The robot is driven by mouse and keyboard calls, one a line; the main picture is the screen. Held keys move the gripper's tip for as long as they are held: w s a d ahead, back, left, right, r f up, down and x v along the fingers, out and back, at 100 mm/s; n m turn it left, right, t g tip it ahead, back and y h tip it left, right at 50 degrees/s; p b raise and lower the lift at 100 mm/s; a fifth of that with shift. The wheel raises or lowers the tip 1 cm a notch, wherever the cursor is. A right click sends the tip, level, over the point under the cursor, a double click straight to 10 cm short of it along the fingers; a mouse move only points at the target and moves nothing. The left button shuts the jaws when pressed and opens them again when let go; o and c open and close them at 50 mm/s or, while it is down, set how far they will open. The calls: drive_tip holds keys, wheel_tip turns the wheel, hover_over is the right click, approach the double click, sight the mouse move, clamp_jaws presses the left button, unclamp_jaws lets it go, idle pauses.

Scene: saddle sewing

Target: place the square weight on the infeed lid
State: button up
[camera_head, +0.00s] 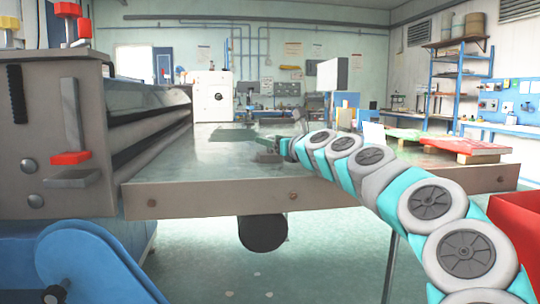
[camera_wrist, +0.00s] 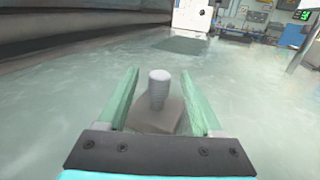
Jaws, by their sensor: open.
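A grey square weight (camera_wrist: 157,115) with a ribbed round knob stands upright on the table between the two green fingers of my gripper (camera_wrist: 159,76). The fingers are open, with a visible gap on each side of the knob. In the head view the weight (camera_head: 268,157) sits near the middle of the table, just left of my gripper (camera_head: 284,148). I cannot tell for sure which part is the infeed lid. A dark flat rectangle (camera_head: 233,135) lies on the table farther back, and it also shows in the wrist view (camera_wrist: 182,46).
The glossy table (camera_head: 185,168) is mostly clear around the weight. A large grey machine (camera_head: 80,125) with a long roller bounds its left side. A white box-shaped unit (camera_head: 212,97) stands behind. Red sheets (camera_head: 468,147) lie at the right, and a red bin (camera_head: 518,222) stands at front right.

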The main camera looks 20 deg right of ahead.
drive_tip(key=shift+w+a+r, duration=0.1)
drive_tip(key=shift+w+a, duration=0.05)
drive_tip(key=shift+w, duration=0.9)
drive_tip(key=shift+w+a, duration=0.1)
drive_tip(key=shift+w, duration=0.9)
drive_tip(key=shift+c, duration=0.4)
clamp_jaws()
